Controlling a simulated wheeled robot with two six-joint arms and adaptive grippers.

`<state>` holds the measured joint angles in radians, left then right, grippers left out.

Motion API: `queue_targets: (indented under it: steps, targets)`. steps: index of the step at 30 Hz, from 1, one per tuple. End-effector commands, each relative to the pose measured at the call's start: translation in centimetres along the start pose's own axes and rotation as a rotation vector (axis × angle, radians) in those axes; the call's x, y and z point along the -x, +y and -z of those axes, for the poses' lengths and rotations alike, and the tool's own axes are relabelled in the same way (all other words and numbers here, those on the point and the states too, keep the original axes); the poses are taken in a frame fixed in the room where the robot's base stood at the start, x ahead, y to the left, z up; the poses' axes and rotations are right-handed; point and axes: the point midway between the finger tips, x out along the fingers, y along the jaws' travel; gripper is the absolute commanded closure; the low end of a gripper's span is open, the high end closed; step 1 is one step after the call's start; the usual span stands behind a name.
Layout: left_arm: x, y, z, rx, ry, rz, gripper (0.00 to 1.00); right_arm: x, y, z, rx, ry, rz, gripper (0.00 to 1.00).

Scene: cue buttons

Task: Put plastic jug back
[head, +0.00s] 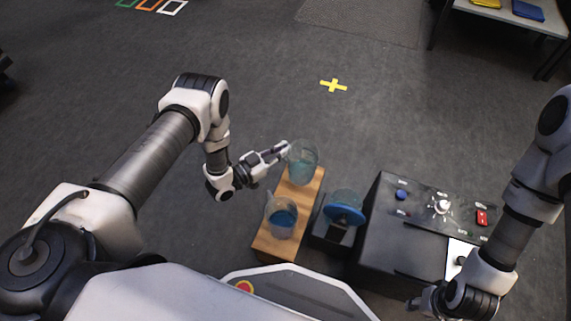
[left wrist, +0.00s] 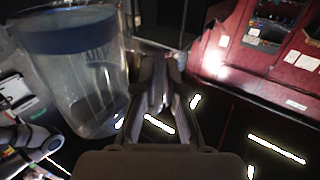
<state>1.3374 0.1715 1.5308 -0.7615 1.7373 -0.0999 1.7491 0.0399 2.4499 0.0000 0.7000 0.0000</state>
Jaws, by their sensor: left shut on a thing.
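The clear plastic jug (head: 303,164) with pale blue liquid is at the far end of a wooden board (head: 262,245). My left gripper (head: 283,149) is shut at its left side, seemingly on its handle; the fingers hide the grip. I cannot tell whether the jug touches the board. In the left wrist view, a clear vessel with a blue band (left wrist: 65,35), apparently this jug, stands large beside my close-set left fingers (left wrist: 165,88). My right gripper (head: 428,302) is low at the right, partly cut off, its jaws unclear.
A second clear vessel with darker blue liquid (head: 282,222) stands on the board's near end. A blue-disc device with a clear vessel (head: 345,214) stands just right of the board. Further right is a black button console (head: 385,235). The floor beyond is open.

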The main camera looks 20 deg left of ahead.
Motion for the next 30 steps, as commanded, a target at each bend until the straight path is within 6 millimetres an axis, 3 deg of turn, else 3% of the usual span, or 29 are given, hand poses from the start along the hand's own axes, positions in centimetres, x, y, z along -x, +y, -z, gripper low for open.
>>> queue_targets:
  steps: [7, 18, 19, 21, 30]
  targets:
    - [0.0, 0.0, -4.0, 0.0, 0.001, 0.0, 1.0, -2.4, 0.0, 0.0, 0.0, 0.001, 0.0, 0.6]
    - [-0.1, -0.1, -4.3, 0.0, 0.001, 0.001, 1.0, -2.5, 0.0, 0.0, 0.0, 0.001, 0.0, 0.6]
    - [-0.1, 0.0, -4.2, 0.0, 0.001, 0.001, 0.84, -2.4, 0.0, 0.0, 0.0, 0.001, 0.0, 0.6]
    - [-0.1, 0.0, -4.2, 0.0, 0.001, 0.001, 0.66, -2.4, 0.0, 0.0, 0.0, 0.001, 0.0, 0.6]
    - [-0.1, -0.1, -3.9, 0.0, 0.001, 0.001, 0.66, -2.1, 0.0, 0.0, 0.0, 0.001, 0.0, 0.6]
